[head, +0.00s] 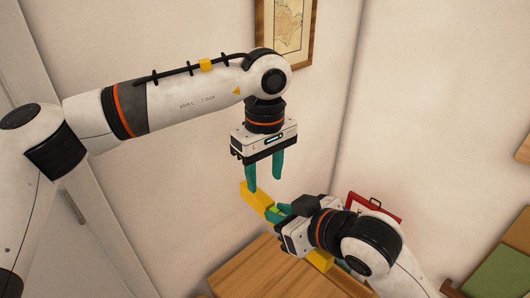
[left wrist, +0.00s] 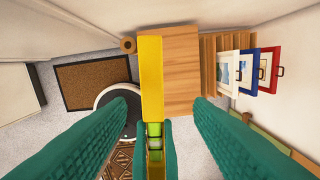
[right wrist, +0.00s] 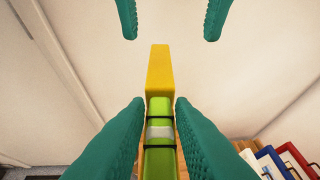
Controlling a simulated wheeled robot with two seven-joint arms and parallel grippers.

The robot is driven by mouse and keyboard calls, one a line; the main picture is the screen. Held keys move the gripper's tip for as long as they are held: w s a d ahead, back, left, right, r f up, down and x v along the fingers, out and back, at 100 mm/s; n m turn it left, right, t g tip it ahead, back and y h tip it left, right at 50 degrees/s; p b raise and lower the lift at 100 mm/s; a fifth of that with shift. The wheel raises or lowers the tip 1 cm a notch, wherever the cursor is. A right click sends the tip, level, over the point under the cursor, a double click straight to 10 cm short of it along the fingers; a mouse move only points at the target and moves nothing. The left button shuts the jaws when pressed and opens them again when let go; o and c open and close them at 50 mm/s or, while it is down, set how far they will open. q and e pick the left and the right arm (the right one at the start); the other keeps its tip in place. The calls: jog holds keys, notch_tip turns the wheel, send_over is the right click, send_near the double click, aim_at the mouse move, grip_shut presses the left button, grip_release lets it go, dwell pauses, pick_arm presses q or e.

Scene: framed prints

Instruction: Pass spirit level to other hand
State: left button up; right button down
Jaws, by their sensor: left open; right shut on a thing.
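The spirit level is a yellow bar (head: 257,198) with a lime-green middle section. My right gripper (head: 280,212) is shut on that middle section and holds the level up in the air, its free yellow end pointing up-left. My left gripper (head: 264,183) is open and empty, pointing down just above the free end. In the left wrist view the level (left wrist: 151,75) runs between the two spread teal fingers, touching neither. In the right wrist view the level (right wrist: 159,70) extends out past my right fingers, and the left fingertips (right wrist: 170,20) show at the top.
A wooden top (head: 250,272) lies below the grippers. A framed print (head: 289,28) hangs on the wall behind my left arm. A red frame (head: 373,206) is behind my right gripper; several frames (left wrist: 240,70) stand together in the left wrist view. A green surface (head: 503,268) is at right.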

aim_at(265, 194)
pick_arm(q)
notch_tip(265, 194, down, 6)
jog(key=shift+f, duration=0.1)
dwell(0.4)
grip_shut()
pick_arm(e)
jog(key=shift+s+a, duration=0.1)
pick_arm(q)
jog(key=shift+d, duration=0.1)
pick_arm(e)
jog(key=c, duration=1.3)
grip_release()
jog(key=shift+o, duration=0.7)
jog(key=shift+r, duration=0.15)
